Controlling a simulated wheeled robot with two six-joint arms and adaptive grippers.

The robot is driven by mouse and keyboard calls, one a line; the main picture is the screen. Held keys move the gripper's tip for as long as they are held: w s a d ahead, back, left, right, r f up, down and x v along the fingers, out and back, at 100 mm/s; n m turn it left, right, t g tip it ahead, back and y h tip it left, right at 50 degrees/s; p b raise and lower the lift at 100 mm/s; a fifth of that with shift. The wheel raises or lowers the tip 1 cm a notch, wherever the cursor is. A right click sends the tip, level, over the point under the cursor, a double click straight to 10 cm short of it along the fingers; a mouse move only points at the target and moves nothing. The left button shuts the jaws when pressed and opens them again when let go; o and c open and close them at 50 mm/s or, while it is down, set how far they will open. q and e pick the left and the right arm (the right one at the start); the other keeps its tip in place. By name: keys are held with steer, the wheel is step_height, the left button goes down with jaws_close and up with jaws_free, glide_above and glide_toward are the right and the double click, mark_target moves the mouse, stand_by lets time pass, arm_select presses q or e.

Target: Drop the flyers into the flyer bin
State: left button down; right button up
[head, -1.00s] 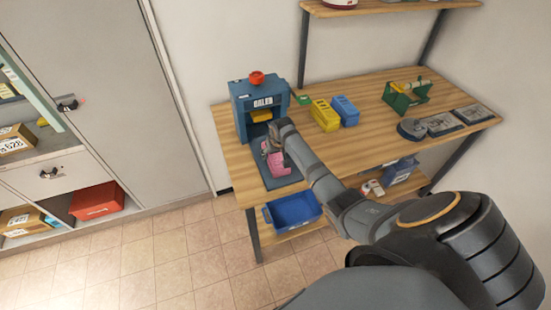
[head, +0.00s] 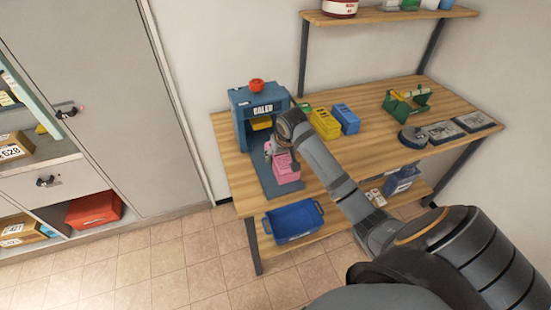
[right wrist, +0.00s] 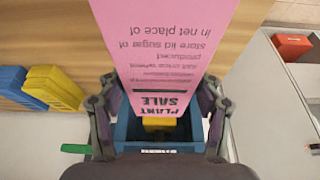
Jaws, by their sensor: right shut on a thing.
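A pink flyer (head: 286,169) is held by my right gripper (head: 279,148) above the dark tray at the front of a blue machine lettered BALER (head: 258,112). In the right wrist view, the flyer (right wrist: 163,55) lies between the two fingers, with "PLANT SALE" printed upside down. I cannot tell whether it is one sheet or a stack. An open blue bin (head: 293,219) sits on the low shelf below the table; no flyer bin label is readable. My left gripper is out of view.
The wooden table (head: 365,127) carries yellow (head: 325,123) and blue (head: 345,118) holders right of the machine, plus a green caddy (head: 405,103). A red knob (head: 256,85) tops the machine. Grey cabinets stand left, with a red box (head: 94,209).

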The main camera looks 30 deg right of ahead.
mark_target(286, 166)
steer(key=s+r, duration=0.1)
steer(key=s, duration=0.1)
steer(key=s+a+r, duration=0.1)
steer(key=s, duration=0.1)
steer(key=s+a+r, duration=0.1)
steer(key=s, duration=0.2)
steer(key=shift+a+b, duration=0.1)
steer(key=shift+b, duration=0.3)
steer(key=shift+w, duration=0.1)
